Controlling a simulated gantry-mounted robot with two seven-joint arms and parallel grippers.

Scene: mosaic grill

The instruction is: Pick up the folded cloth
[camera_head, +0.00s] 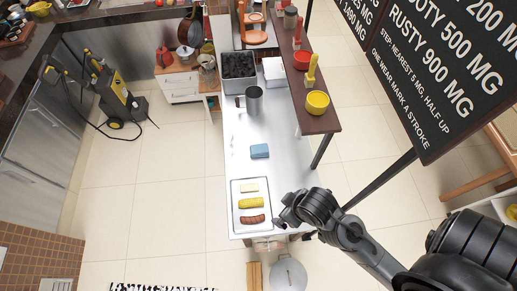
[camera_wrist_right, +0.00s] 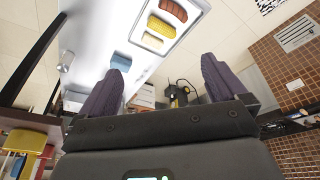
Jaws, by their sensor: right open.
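The folded cloth (camera_head: 259,151) is a small blue block-like bundle lying on the white table, above the food tray in the head view. It also shows in the right wrist view (camera_wrist_right: 121,62), just beyond the left-hand finger. My right gripper (camera_head: 281,222) is at the table's near right edge, beside the tray and well short of the cloth. In the right wrist view its two dark purple fingers (camera_wrist_right: 160,70) stand wide apart with nothing between them. My left gripper is not in view.
A tray (camera_head: 235,207) holds a sausage, corn and a pale piece. A metal mug (camera_head: 254,100) and a bin of charcoal (camera_head: 238,87) stand farther back. A raised brown shelf (camera_head: 318,121) with bowls runs along the right. The table around the cloth is clear.

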